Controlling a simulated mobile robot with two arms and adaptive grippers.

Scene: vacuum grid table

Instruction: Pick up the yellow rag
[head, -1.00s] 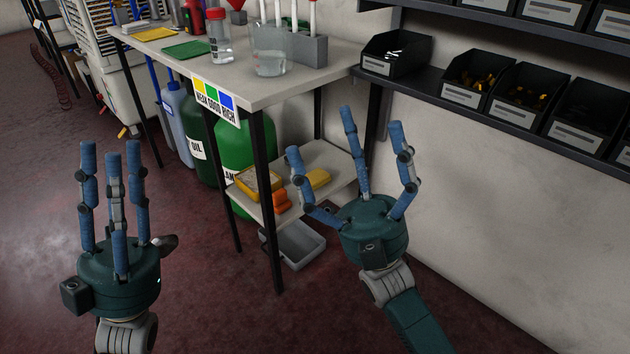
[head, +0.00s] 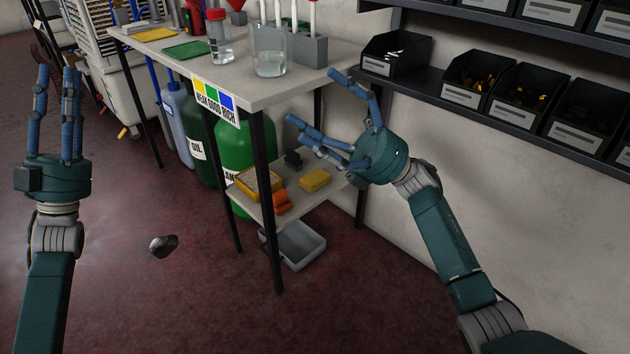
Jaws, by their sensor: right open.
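A flat yellow rag (head: 154,34) lies on the top of the grey table (head: 270,92), near its far left, beside a flat green cloth (head: 187,50). My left gripper (head: 57,74) is at the left over the floor, fingers up and apart, empty and away from the table. My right gripper (head: 311,96) is open and empty by the table's right side, fingers pointing left, well apart from the rag. A thicker yellow block (head: 315,180) lies on the lower shelf.
A beaker (head: 269,62), a red-capped bottle (head: 220,48) and a tube rack (head: 305,48) stand on the table. Wall shelves with black bins (head: 396,55) are at right. A dark lump (head: 163,245) lies on the open floor. Jugs (head: 200,140) stand beneath the table.

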